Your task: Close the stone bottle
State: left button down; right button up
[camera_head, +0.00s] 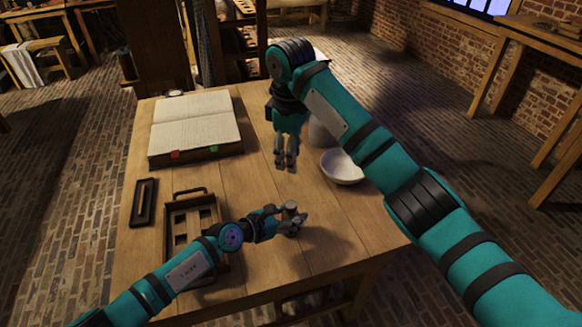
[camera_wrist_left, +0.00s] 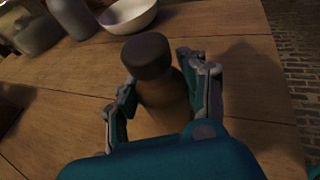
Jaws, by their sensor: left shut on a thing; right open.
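My left gripper (camera_head: 292,222) is shut around a small brown cylindrical thing with a darker, wider round top (camera_wrist_left: 150,60), low over the front of the table. It shows upright between the fingers in the left wrist view; I cannot tell whether it is a stopper or a small bottle. A grey stone-like bottle (camera_head: 318,132) stands farther back, partly behind my right arm; its lower part also shows in the left wrist view (camera_wrist_left: 70,18), its top cut off. My right gripper (camera_head: 286,165) points down, open and empty, left of the grey bottle.
A white bowl (camera_head: 342,167) stands in front of the grey bottle. An open book (camera_head: 195,125) lies at the back left. A wooden tray (camera_head: 168,225) and a small dark frame (camera_head: 143,203) lie at the left. The table's middle (camera_head: 255,180) is clear.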

pick_arm(q)
jog(key=shift+f, duration=0.1)
jog(key=c, duration=0.6)
grip_release()
jog(key=v, duration=1.2)
